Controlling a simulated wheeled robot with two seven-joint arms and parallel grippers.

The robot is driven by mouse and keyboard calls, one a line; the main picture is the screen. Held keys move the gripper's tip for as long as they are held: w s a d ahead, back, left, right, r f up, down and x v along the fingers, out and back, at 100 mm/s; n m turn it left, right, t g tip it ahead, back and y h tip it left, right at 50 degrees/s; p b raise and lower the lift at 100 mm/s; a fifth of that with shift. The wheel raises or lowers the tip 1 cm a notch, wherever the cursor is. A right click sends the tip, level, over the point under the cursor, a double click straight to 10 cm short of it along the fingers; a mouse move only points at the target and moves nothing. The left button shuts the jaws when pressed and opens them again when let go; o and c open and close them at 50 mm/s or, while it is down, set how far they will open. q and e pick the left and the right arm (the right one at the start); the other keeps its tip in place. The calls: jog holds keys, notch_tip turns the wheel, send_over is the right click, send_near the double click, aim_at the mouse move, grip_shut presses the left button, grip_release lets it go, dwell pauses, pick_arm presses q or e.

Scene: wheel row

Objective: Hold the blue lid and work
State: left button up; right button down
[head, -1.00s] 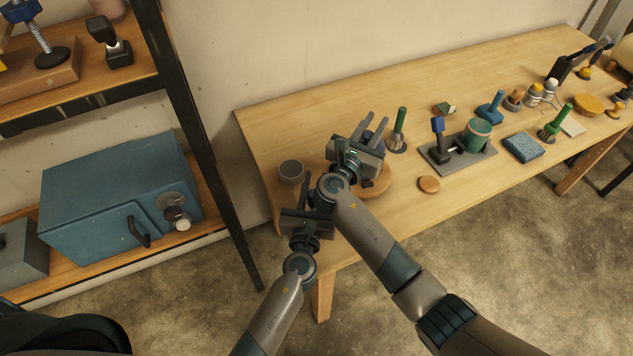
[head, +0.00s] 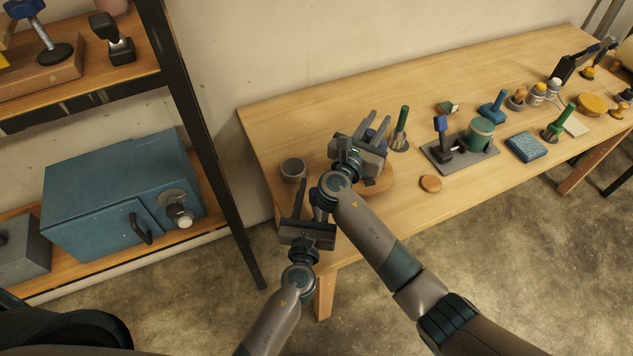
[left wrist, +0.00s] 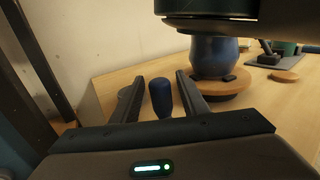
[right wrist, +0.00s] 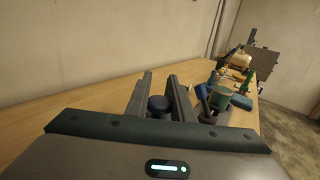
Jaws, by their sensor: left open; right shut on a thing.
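A blue jar (left wrist: 215,58) stands on a round wooden disc (head: 379,187) near the table's left end. My right gripper (head: 378,120) is over it, shut on a dark blue knob (right wrist: 158,104), which I take for the blue lid's. A little blue (head: 376,134) shows between its fingers; the lid's rim and seat are hidden. My left gripper (head: 309,190) is open near the table's front left corner. In the left wrist view, an upright blue handle (left wrist: 160,97) appears between its fingers, not gripped. In the head view, my right arm hides that handle.
A grey cup (head: 293,168) stands left of the disc. A shelf post (head: 225,190) stands left of the table.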

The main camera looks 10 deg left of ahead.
pick_arm(q)
jog(key=s, duration=0.9)
jog(key=shift+d, duration=0.25)
jog(key=shift+w, duration=0.1)
